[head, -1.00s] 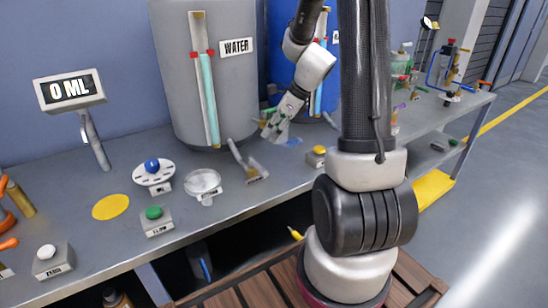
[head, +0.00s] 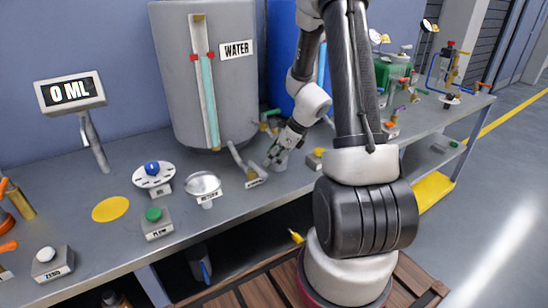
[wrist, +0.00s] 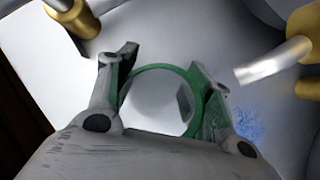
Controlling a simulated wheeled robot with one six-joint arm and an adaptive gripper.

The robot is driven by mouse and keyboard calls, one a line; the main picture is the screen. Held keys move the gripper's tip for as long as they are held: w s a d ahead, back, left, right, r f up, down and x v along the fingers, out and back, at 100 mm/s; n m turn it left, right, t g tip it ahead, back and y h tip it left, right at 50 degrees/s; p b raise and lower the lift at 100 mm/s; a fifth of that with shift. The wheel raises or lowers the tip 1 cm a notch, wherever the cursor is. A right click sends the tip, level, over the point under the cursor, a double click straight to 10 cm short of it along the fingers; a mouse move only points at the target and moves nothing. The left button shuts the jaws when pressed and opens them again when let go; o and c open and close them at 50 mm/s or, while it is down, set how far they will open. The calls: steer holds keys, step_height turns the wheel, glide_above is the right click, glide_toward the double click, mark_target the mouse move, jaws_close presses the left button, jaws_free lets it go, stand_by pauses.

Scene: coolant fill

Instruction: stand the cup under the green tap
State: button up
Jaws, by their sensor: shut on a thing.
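My gripper (head: 275,160) is at the bench, right of the grey water tank and in front of the blue tank. It is shut on a clear cup (head: 281,163) with a green rim. In the wrist view the cup (wrist: 155,100) sits between both fingers, its round rim facing the camera. A green tap handle (head: 270,113) shows behind the gripper, near the blue tank. In the wrist view a metal spout (wrist: 273,63) with brass fittings is to the right of the cup, apart from it in the picture. I cannot tell whether the cup touches the bench.
The grey water tank (head: 205,85) stands at the left of my gripper. A yellow disc (head: 111,209) is bare.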

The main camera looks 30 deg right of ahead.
steer(key=o, duration=1)
steer(key=v, duration=1.2)
steer(key=s+a+r+n+h, duration=0.1)
steer(key=s+a+r+n, duration=0.65)
steer(key=r+n, duration=0.35)
steer(key=shift+s+a+r+n+h, duration=0.1)
steer(key=shift+s+r+n+h, duration=0.6)
steer(key=shift+s+n, duration=1.65)
steer(key=shift+s+a+r+n+h, duration=0.15)
steer(key=shift+s+r+n+h, duration=0.5)
steer(key=shift+s+n, duration=1.75)
steer(key=shift+s+a+r+n+h, duration=0.1)
steer(key=shift+s+r+n+h, duration=0.25)
steer(key=shift+s+r+n, duration=1.85)
steer(key=shift+w+f+n, duration=0.3)
steer(key=shift+f+n, duration=0.15)
steer(key=shift+f, duration=0.15)
steer(key=shift+w+f+n, duration=0.3)
steer(key=shift+f+n, duration=0.1)
steer(key=shift+f, duration=0.2)
